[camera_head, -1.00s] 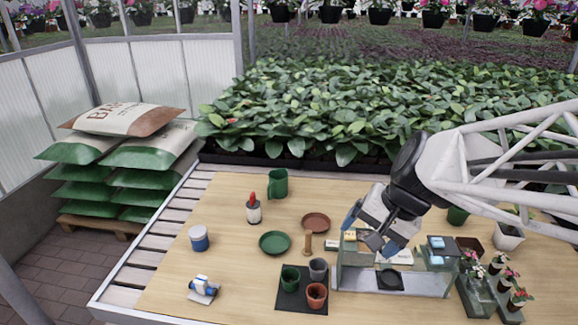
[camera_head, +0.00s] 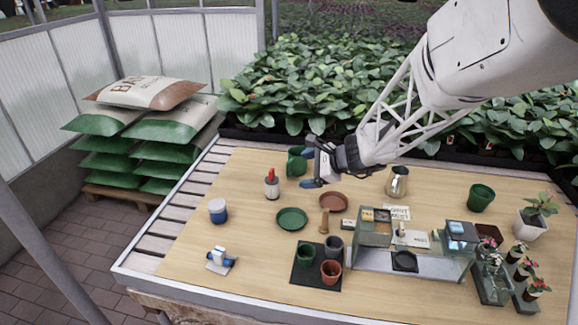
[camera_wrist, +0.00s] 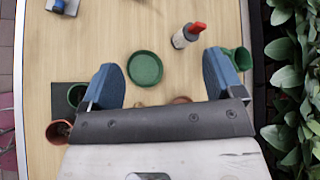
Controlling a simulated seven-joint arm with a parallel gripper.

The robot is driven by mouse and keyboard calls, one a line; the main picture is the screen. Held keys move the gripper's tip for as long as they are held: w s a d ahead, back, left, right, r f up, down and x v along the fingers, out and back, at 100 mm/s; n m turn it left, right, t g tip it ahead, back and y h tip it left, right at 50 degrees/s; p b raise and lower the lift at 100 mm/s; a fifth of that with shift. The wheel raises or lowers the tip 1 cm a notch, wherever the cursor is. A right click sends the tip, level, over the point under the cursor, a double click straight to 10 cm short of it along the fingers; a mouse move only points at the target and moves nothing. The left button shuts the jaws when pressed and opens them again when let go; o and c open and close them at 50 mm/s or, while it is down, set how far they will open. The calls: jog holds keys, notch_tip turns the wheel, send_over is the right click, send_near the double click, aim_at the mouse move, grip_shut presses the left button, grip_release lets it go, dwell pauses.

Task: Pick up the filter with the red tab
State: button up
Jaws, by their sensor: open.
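I cannot make out a filter with a red tab in either view. My gripper (camera_head: 309,168) is open and empty over the back middle of the table, beside the green mug (camera_head: 296,162). In the wrist view its blue fingers (camera_wrist: 164,80) are spread apart with the tabletop below. The white bottle with a red top (camera_head: 271,185) stands upright left of my gripper; it also shows in the wrist view (camera_wrist: 187,36). A clear-walled station (camera_head: 373,234) with small yellow, dark and blue items stands at the right front. Small details there are too fine to tell.
A green saucer (camera_head: 292,219), a terracotta saucer (camera_head: 333,201) and a wooden-handled tool (camera_head: 324,222) lie mid-table. Small pots stand on a dark mat (camera_head: 305,280). A metal pitcher (camera_head: 397,181) and potted flowers (camera_head: 536,290) are at the right.

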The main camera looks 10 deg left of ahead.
jog(key=w+a+f+m+t, duration=0.2)
jog(key=w+a+f+m, duration=0.3)
jog(key=w+f, duration=0.3)
jog(key=m+t, duration=0.2)
jog(key=m, duration=0.3)
send_near(277, 185)
jog(key=x, duration=0.5)
jog(key=shift+w+f, duration=0.1)
jog(key=shift+f, duration=0.05)
jog(key=shift+y, duration=0.3)
jog(key=shift+x, duration=1.25)
jog(key=shift+x, duration=2.65)
jog(key=shift+c, duration=0.5)
jog(key=c, duration=0.9)
